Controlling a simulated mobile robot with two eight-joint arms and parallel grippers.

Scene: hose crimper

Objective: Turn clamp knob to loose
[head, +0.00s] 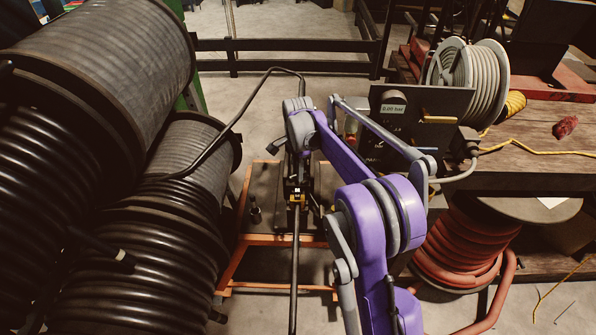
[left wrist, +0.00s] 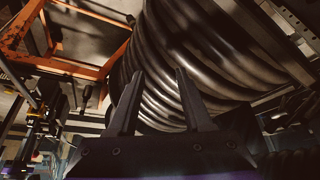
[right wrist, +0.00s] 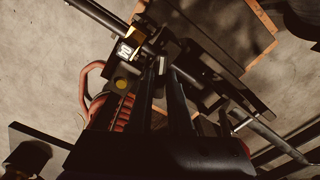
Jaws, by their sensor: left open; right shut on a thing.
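My right arm reaches in from the lower right of the head view, over the dark crimping bench (head: 297,185). Its wrist hides most of the clamp area, and I cannot make out the clamp knob clearly there. In the right wrist view my right gripper (right wrist: 162,72) has its fingers close together at a small grey part beside the clamp, likely the knob, mostly hidden. A block with yellow and white markings (right wrist: 130,48) sits just beyond, around the black hose (right wrist: 92,12). My left gripper (left wrist: 157,75) is open and empty in the left wrist view, facing a large black hose coil.
Large black hose reels (head: 95,75) fill the left side. An orange frame (head: 262,240) stands under the bench. A red hose reel (head: 455,245) and a wooden table (head: 535,150) are at the right.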

